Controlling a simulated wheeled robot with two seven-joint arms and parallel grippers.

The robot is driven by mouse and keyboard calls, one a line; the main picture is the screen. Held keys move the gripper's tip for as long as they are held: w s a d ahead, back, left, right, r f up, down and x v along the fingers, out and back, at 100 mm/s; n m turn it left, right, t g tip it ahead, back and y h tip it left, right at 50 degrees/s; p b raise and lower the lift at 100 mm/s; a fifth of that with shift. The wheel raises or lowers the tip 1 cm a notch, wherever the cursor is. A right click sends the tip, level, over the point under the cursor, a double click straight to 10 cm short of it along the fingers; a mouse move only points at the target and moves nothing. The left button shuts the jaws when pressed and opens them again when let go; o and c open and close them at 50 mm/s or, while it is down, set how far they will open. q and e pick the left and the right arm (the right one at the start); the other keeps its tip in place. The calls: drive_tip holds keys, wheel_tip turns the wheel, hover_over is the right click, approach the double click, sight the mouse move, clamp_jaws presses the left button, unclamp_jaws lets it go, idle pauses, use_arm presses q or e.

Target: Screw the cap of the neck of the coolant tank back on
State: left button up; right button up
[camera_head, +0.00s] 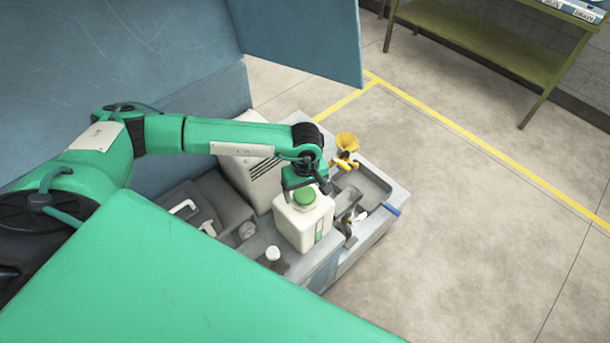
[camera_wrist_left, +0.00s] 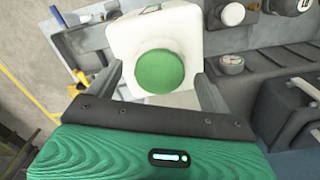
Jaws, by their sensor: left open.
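The white coolant tank (camera_head: 304,227) stands upright on the grey machine top in the head view. Its green cap (camera_head: 305,196) sits on the neck at the top; I cannot tell how tight it is. In the left wrist view the white tank (camera_wrist_left: 125,40) and the round green cap (camera_wrist_left: 160,72) are seen from above. My left gripper (camera_head: 306,189) is over the cap. In the left wrist view its two fingers (camera_wrist_left: 157,82) are open, one on each side of the cap, with gaps between. My right gripper is not in view.
A dark grey case (camera_head: 205,215) is at the left. A blue panel (camera_head: 300,40) rises behind my left arm.

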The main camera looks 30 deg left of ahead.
use_arm(q)
drive_tip(key=shift+f, duration=0.55)
drive_tip(key=c, duration=1.1)
drive_tip(key=shift+f, duration=0.1)
drive_tip(key=shift+f+m+b, duration=0.1)
drive_tip(key=shift+m+b, duration=0.7)
drive_tip(key=shift+b, duration=0.1)
drive_tip(key=shift+a+m+b, duration=0.1)
drive_tip(key=shift+m+b, duration=0.9)
drive_tip(key=shift+m, duration=0.2)
drive_tip(key=shift+m+b, duration=0.3)
drive_tip(key=shift+m, duration=0.2)
drive_tip(key=shift+s+r, duration=0.1)
drive_tip(key=shift+r, duration=0.1)
